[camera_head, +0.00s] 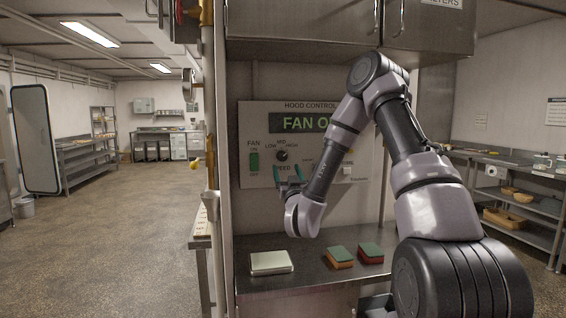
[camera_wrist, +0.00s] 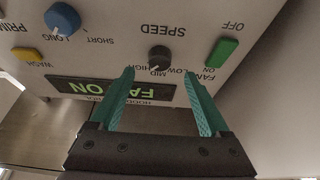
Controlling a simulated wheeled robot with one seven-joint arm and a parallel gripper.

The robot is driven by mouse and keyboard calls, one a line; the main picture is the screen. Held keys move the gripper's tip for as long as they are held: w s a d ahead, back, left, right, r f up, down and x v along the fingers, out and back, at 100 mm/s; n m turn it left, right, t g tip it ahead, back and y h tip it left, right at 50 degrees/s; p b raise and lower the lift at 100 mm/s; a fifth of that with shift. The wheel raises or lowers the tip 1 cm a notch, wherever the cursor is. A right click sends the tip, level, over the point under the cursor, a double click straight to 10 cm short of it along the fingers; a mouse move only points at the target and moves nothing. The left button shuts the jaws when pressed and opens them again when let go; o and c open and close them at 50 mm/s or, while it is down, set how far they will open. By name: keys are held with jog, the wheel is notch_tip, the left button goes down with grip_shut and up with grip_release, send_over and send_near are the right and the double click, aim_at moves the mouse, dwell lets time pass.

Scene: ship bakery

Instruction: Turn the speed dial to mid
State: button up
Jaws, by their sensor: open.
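The speed dial (camera_head: 282,155) is a round black knob on the hood control panel (camera_head: 325,117), with LOW, MID and HIGH marked above it. In the wrist view the panel is upside down, and the dial (camera_wrist: 159,58) shows near the MID label. I cannot surely tell which mark its pointer faces. My gripper (camera_head: 287,171) has green fingers and is just below the dial in the head view. In the wrist view my gripper (camera_wrist: 158,75) is open and empty. Its fingertips lie to either side of the dial's line, apparently short of the knob.
A green fan switch (camera_head: 254,161) sits left of the dial. The panel display (camera_wrist: 88,90) reads FAN ON. A blue knob (camera_wrist: 62,18) and a yellow wash button (camera_wrist: 27,54) are on the same panel. Sponges (camera_head: 341,257) and a pale block (camera_head: 271,263) lie on the steel counter below.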

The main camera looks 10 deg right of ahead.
aim_at(284, 158)
jog(key=x, duration=0.6)
jog(key=shift+w+r, duration=0.1)
jog(key=shift+w, duration=0.1)
jog(key=shift+c, duration=0.3)
grip_shut()
jog(key=shift+n+y, duration=0.4)
jog(key=shift+n, duration=0.2)
jog(key=n+y, duration=0.1)
jog(key=n, duration=0.1)
jog(key=n+y, duration=0.1)
jog(key=n, duration=0.2)
jog(key=shift+d+g+y, duration=0.2)
jog(key=shift+g+y, duration=0.1)
jog(key=shift+d+r+n+g+y, duration=0.1)
jog(key=shift+n+g+y, duration=0.4)
jog(key=shift+n, duration=1.05)
jog(key=shift+d+n+g+y, duration=0.1)
jog(key=shift+n+g+y, duration=0.2)
jog(key=shift+n+y, duration=0.85)
jog(key=shift+n+h, duration=0.45)
jog(key=shift+n, duration=0.15)
